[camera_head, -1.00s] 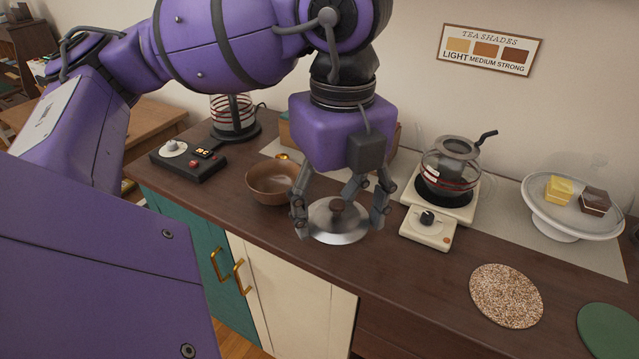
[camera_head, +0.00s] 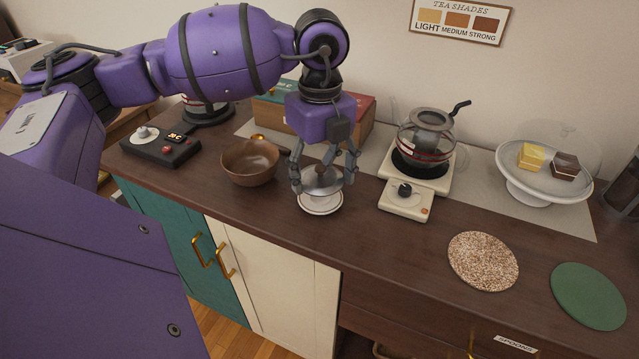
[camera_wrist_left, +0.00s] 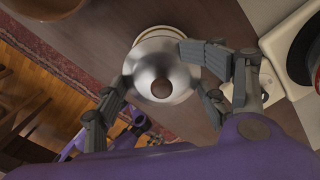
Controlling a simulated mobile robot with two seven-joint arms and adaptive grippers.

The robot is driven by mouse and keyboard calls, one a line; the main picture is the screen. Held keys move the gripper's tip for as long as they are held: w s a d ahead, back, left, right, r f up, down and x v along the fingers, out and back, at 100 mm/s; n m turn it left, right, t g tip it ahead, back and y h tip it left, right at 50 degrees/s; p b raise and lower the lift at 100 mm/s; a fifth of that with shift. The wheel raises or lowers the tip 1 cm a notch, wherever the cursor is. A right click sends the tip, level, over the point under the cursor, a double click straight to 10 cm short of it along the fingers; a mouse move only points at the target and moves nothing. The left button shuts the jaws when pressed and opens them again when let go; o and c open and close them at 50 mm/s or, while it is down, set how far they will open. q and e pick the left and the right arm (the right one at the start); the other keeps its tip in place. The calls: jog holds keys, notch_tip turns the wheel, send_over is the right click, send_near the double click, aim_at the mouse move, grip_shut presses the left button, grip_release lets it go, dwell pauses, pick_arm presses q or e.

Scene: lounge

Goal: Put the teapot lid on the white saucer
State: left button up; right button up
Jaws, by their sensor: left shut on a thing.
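The teapot lid (camera_head: 322,181) is a silvery dome with a dark brown knob.
A brown bowl (camera_head: 250,170) stands left of the saucer, and a glass teapot (camera_head: 426,140) on a cream warmer (camera_head: 405,207) stands right. A cake stand (camera_head: 545,187), a speckled mat (camera_head: 483,262) and a green mat (camera_head: 588,296) lie farther right.

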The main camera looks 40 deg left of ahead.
aim_at(320, 186)
pick_arm(q)
jog(key=shift+w+a+f, duration=0.1)
jog(key=shift+a+f, duration=0.05)
jog(key=shift+f, duration=1.6)
jog(key=shift+f, duration=0.2)
jog(key=o, duration=1.2)
notch_tip(320, 186, up, 12)
jog(key=shift+r, duration=0.25)
